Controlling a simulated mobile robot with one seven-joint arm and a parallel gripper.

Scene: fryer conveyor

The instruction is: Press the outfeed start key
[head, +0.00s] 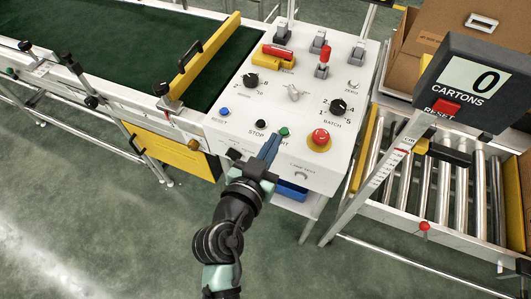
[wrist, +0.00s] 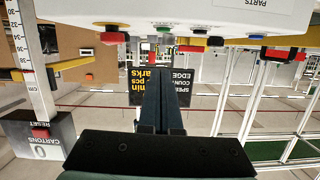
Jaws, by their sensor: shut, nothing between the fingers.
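The green start key (head: 284,131) sits on the white control panel (head: 235,130), its label partly hidden by my gripper. My gripper (head: 276,137) is shut and empty, its narrow blue-grey fingertips just left of and below the key in the head view. In the wrist view the closed fingers (wrist: 162,70) point toward the key (wrist: 165,29), which shows at the panel's edge above the tips. A gap shows there, but I cannot tell its depth.
The black stop key (head: 261,123) is close on the left, with the blue reset key (head: 224,111) further left. The red emergency stop (head: 320,137) on its yellow base is to the right. The cartons counter (head: 475,80) stands above the rollers at right.

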